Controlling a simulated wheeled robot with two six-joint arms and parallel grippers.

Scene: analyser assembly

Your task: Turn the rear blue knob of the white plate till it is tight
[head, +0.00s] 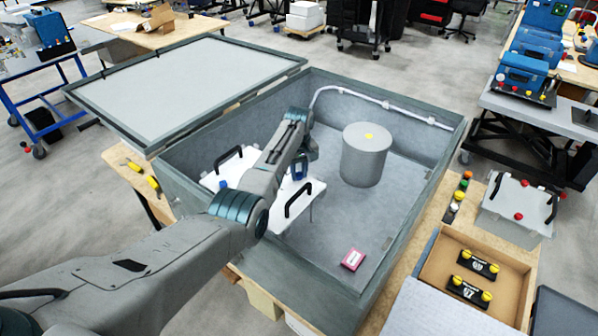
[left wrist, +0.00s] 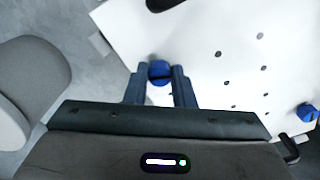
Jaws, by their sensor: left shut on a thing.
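The white plate (head: 313,187) lies inside the grey case, with a black handle (head: 298,199) near its right end and another (head: 229,158) near its left end. My left gripper (head: 300,172) is over the plate's edge on the cylinder side. In the left wrist view its two fingers (left wrist: 160,80) are closed around a blue knob (left wrist: 160,70) at the plate's edge. A second blue knob (head: 223,184) is at the opposite side of the plate and also shows in the left wrist view (left wrist: 307,112). My arm hides the plate's middle in the head view. My right gripper is not in view.
A grey cylinder (head: 365,157) stands in the case (head: 418,225) just right of the plate. A white pipe (head: 385,102) runs along the back wall. A small red-edged box (head: 352,259) lies on the case floor. A cardboard box (head: 513,283) with black parts is at the right.

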